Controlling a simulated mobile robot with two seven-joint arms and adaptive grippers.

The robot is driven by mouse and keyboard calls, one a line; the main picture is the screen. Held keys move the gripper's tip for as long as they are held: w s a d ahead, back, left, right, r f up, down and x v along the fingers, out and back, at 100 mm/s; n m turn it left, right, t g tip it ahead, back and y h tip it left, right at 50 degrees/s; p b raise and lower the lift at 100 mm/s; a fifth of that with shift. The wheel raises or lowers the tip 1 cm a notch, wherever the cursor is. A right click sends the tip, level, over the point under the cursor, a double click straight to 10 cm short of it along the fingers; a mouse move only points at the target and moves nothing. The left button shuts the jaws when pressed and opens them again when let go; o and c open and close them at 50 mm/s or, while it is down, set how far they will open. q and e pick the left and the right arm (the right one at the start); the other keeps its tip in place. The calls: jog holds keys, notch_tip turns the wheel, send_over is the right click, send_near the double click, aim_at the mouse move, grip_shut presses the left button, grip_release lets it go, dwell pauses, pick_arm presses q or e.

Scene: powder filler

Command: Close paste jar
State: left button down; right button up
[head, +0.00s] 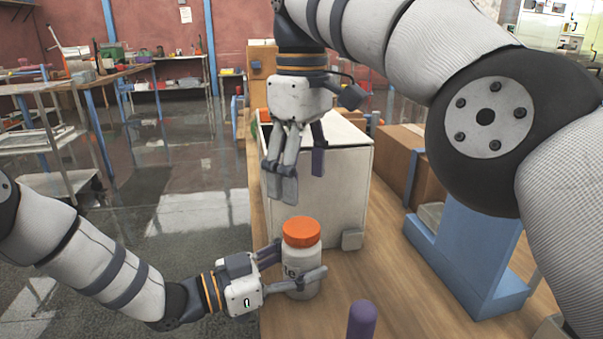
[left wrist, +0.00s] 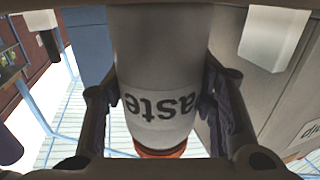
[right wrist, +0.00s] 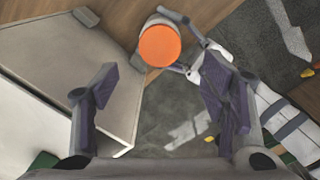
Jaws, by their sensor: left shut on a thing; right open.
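The white paste jar (head: 300,282) stands near the left edge of the wooden table, with an orange lid (head: 301,232) on its top. I cannot tell how tightly the lid sits. My left gripper (head: 298,266) is shut on the jar's body, below the lid. The left wrist view shows its fingers on both sides of the jar (left wrist: 160,60), with part of the label readable upside down. My right gripper (head: 300,178) is open and empty, pointing down above and behind the jar. In the right wrist view the lid (right wrist: 160,46) lies ahead, beyond the open fingertips.
A large white box (head: 340,180) stands on the table just behind the jar, near my right gripper. A purple post (head: 361,320) rises in front of the jar. A blue stand (head: 470,265) and a brown box (head: 402,160) are to the right.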

aim_at(301, 227)
jog(key=shift+f, duration=4)
jog(key=shift+c, duration=0.3)
jog(key=c, duration=1.2)
jog(key=o, duration=1.4)
jog(key=shift+c, duration=0.2)
